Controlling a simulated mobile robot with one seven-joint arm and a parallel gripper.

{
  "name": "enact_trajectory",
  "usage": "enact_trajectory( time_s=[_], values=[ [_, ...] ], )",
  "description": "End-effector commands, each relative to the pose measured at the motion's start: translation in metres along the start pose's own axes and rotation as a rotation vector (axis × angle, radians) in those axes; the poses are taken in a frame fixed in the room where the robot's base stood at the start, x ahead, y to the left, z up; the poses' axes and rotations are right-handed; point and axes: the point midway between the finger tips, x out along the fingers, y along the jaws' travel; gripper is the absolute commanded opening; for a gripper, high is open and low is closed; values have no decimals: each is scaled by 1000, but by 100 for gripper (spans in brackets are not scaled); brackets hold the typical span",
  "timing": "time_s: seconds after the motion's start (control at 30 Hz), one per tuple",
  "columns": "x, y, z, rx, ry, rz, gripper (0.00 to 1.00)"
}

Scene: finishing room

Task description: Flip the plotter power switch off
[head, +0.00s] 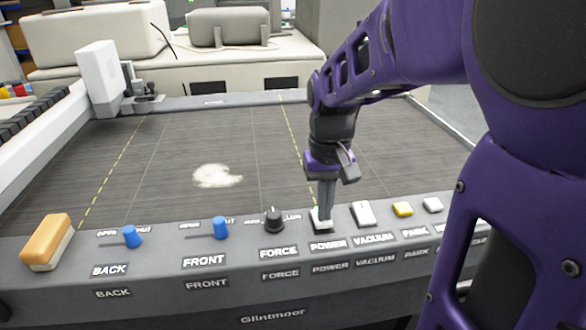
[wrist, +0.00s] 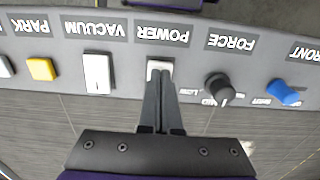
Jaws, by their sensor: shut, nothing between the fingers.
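The plotter's power switch (head: 321,224) is a white rocker on the front panel, behind the POWER label (head: 328,244). My gripper (head: 324,208) points down with its fingers shut and empty, the tips at the switch. The fingers hide part of the switch. In the wrist view the switch (wrist: 160,66) shows just past the closed fingertips of my gripper (wrist: 158,82). The tips look to be touching it or very close; I cannot tell which, nor which way the rocker is tipped.
The black FORCE knob (head: 274,219) stands left of the switch, and the white VACUUM rocker (head: 363,213) right of it. Yellow (head: 403,209) and white (head: 433,205) buttons lie farther right. Blue levers (head: 220,228) and an orange-topped block (head: 47,243) are left. A white patch (head: 216,176) lies on the bed.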

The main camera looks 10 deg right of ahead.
Motion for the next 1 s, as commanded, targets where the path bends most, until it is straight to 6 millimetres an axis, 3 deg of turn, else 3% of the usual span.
enact_trajectory(
  time_s=[0.67,1.0],
  values=[
    [8,0,0,0,1,0,0],
    [-15,0,0,0,0,0,0]
  ],
)
